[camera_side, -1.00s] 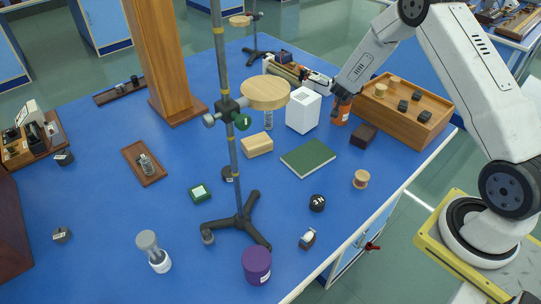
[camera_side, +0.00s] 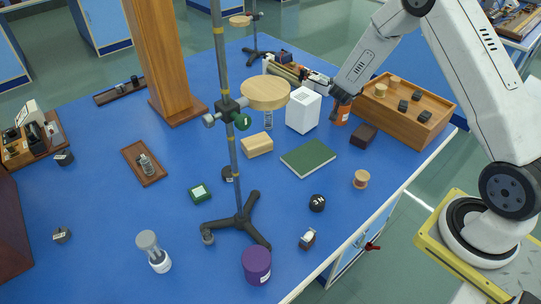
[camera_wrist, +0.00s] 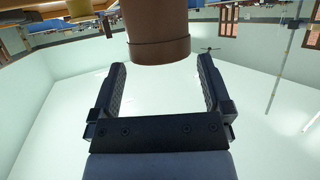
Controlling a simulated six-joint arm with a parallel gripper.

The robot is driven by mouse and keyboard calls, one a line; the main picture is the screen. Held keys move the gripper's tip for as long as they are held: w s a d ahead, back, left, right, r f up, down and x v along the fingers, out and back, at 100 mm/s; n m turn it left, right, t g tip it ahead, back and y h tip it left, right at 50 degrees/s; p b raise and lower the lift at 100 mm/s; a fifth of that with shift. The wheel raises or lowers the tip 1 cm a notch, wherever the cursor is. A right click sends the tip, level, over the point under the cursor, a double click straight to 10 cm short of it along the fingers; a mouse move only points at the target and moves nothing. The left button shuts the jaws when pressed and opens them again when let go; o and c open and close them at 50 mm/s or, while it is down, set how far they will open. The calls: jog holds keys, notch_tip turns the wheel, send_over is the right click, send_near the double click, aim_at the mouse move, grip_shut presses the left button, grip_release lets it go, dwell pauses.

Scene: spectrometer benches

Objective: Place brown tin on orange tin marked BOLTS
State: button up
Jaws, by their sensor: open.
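The orange tin (camera_side: 343,113) stands on the blue bench beside the wooden tray, with a pale label on its side. My gripper (camera_side: 340,98) is right at its upper end, at the left side, and partly hides it. In the wrist view a brown tin (camera_wrist: 157,28) with a rimmed end stands just beyond my open fingers (camera_wrist: 162,72), with clear space around it and no finger pressing on it. The wrist picture appears upside down. The brown tin's other end is cut off there. In the side view I cannot clearly make out the brown tin or its contact with the orange one.
A wooden tray (camera_side: 427,128) with small weights is close on the right. A white box (camera_side: 303,111) is close on the left. A dark brown block (camera_side: 363,136) and green book (camera_side: 308,157) lie in front. A stand with a round wooden platform (camera_side: 265,93) rises further left.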

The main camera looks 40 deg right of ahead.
jog(key=v, duration=0.8)
dwell(0.4)
jog(key=s+a+r+n+t+y, duration=0.1)
jog(key=s+a+n+y, duration=0.1)
jog(key=a+n+y, duration=0.45)
jog(key=s+a+r+n+y, duration=0.1)
jog(key=s+a+y, duration=0.15)
jog(key=a, duration=0.65)
jog(key=s+a+n+g+y, duration=0.1)
jog(key=s+a+n+g, duration=0.1)
jog(key=s, duration=0.5)
jog(key=s+a+n+g+y, duration=0.1)
jog(key=s+a+n+g, duration=0.1)
jog(key=s, duration=0.5)
jog(key=shift+a+g+y, duration=0.3)
jog(key=shift+a+g, duration=0.3)
jog(key=shift+a, duration=0.15)
